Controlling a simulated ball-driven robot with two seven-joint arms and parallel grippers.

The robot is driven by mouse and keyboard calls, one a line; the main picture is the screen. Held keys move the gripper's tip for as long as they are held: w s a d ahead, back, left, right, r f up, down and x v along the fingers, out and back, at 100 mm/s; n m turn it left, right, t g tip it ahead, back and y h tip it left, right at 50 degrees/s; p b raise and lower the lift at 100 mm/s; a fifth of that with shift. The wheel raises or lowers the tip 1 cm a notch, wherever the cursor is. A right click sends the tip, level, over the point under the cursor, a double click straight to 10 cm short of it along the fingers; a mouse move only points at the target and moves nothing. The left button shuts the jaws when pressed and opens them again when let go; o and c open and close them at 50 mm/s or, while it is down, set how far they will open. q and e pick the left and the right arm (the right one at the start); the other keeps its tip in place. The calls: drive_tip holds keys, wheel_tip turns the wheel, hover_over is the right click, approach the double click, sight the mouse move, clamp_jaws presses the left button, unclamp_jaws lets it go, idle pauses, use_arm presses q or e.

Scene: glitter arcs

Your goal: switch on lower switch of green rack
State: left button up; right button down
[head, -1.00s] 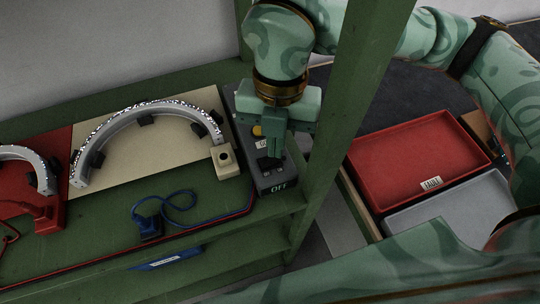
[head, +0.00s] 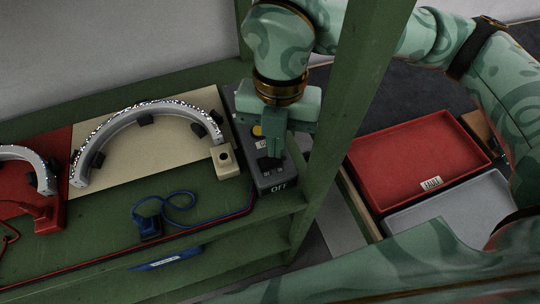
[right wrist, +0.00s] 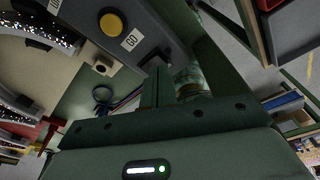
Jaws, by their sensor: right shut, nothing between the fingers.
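The green rack (head: 298,215) stands at the left and middle of the head view. On its shelf is a dark grey switch box (head: 276,187) with a yellow button (head: 257,130) and the word OFF at its near end. My right gripper (head: 271,160) is shut and empty, pointing down over the box between the button and OFF. It hides that part, so I cannot tell the switch's position or whether the fingers touch it. The right wrist view shows the yellow button (right wrist: 112,24) with a GO label beside the shut fingers (right wrist: 163,72). My left gripper is out of view.
A glittering arc (head: 146,110) stands on a beige board left of the box, with a beige block (head: 224,163) at its end. A blue plug and cable (head: 150,226) lie nearer. A rack post (head: 352,110) rises right of my gripper. A red tray (head: 415,155) lies beyond.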

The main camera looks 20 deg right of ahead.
drive_tip(key=shift+f+b, duration=0.5)
drive_tip(key=shift+f, duration=0.35)
idle(0.6)
drive_tip(key=shift+r, duration=0.1)
drive_tip(key=shift+r+p, duration=2.45)
drive_tip(key=shift+r, duration=1.05)
drive_tip(key=shift+f, duration=0.1)
drive_tip(key=shift+a, duration=0.1)
